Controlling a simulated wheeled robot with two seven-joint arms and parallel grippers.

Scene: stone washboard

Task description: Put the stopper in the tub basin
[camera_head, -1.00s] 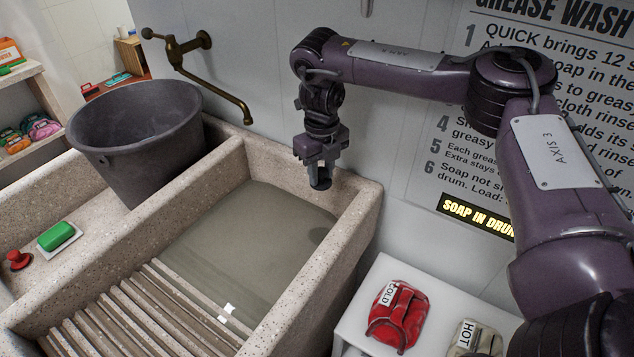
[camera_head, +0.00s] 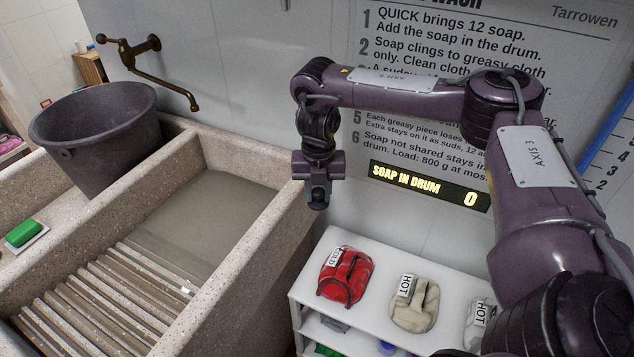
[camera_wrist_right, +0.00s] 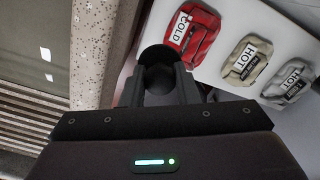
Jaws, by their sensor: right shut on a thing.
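My right gripper (camera_head: 317,196) is shut on a dark round thing (camera_wrist_right: 160,68) that looks like the stopper. The fingers and their shadow blur its exact shape. It hangs in the air by the far right corner of the tub basin, just outside its right wall. The stone tub basin (camera_head: 255,235) holds greyish water (camera_head: 205,215) and a ribbed washboard slope (camera_head: 95,295) at its near end. In the right wrist view the basin wall (camera_wrist_right: 92,45) is left of the held thing. No drain hole shows clearly. My left gripper is not in view.
A white shelf (camera_head: 310,290) right of the basin bears a red COLD bundle (camera_head: 345,275) and pale HOT bundles (camera_head: 415,303). A dark bucket (camera_head: 95,145) stands left, below a brass tap (camera_head: 150,70). Green soap (camera_head: 23,233) lies near the left edge. The display (camera_head: 430,188) reads 0.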

